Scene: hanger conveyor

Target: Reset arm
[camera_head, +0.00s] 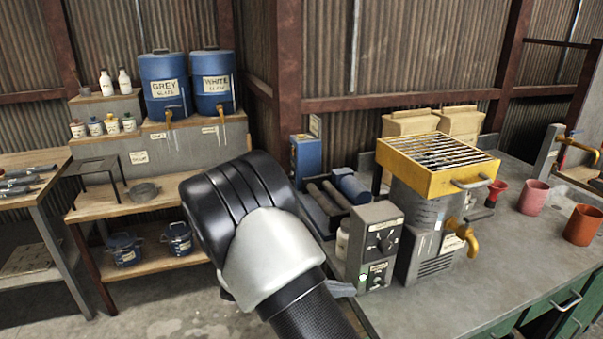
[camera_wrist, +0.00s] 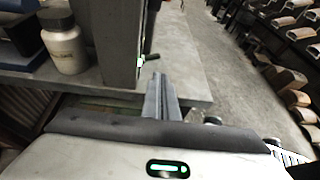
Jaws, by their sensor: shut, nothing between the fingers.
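My arm reaches in from the bottom of the head view, with its black and pale wrist in the middle of the picture. In the wrist view my gripper (camera_wrist: 160,97) shows as two grey fingers lying together, with nothing between them. They are beside a grey control box (camera_wrist: 118,40) and over the edge of the counter. In the head view the same grey control box (camera_head: 374,243) with dials stands just right of my arm. The fingers are mostly hidden there.
The grey counter (camera_head: 508,262) carries a yellow-topped grated machine (camera_head: 432,168), a red cup (camera_head: 583,225) and a pink cup (camera_head: 533,197). A white bottle (camera_wrist: 64,42) stands left of the control box. At left are blue glaze barrels (camera_head: 165,85) and wooden shelves (camera_head: 130,199). Floor (camera_wrist: 235,95) is clear beyond the counter.

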